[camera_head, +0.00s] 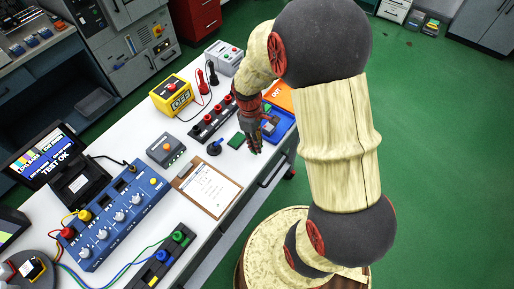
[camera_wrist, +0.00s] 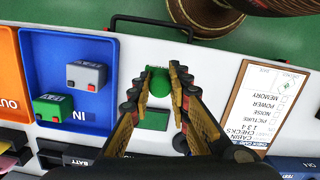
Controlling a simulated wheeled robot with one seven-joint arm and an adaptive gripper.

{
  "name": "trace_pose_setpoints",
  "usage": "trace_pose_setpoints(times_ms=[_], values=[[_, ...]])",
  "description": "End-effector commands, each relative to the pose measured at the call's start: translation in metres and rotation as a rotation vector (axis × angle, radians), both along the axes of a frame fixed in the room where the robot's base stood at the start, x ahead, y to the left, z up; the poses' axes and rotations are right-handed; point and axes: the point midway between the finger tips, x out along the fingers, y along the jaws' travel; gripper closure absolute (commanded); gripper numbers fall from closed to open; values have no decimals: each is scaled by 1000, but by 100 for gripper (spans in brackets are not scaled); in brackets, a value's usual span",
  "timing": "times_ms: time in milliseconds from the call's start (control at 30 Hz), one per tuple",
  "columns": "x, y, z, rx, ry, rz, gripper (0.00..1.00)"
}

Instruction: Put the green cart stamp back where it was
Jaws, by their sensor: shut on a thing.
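The green stamp (camera_wrist: 160,82) shows in the wrist view as a rounded green piece between my fingertips. My gripper (camera_wrist: 159,92) is shut on it, above the front part of the white table. In the head view my gripper (camera_head: 256,149) hangs fingers down over the table, and the stamp is too hidden to make out. A flat dark green pad (camera_wrist: 152,118) lies just behind the stamp; it also shows in the head view (camera_head: 236,140). I cannot tell whether the stamp touches the table.
A blue IN tray (camera_wrist: 33,72) holds a grey and a green block; an orange OUT tray (camera_wrist: 8,75) adjoins it. A clipboard (camera_head: 207,188) lies on the other side. A blue-topped knob (camera_head: 214,147) stands near the pad. The table's front edge is close.

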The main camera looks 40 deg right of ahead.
Motion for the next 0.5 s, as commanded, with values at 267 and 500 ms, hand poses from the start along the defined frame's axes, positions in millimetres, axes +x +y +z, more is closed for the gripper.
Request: trace_pose_setpoints(times_ms=[267, 500], values=[[0, 0, -32, 1, 3, 0, 98], [0, 0, -32, 0, 1, 0, 98]])
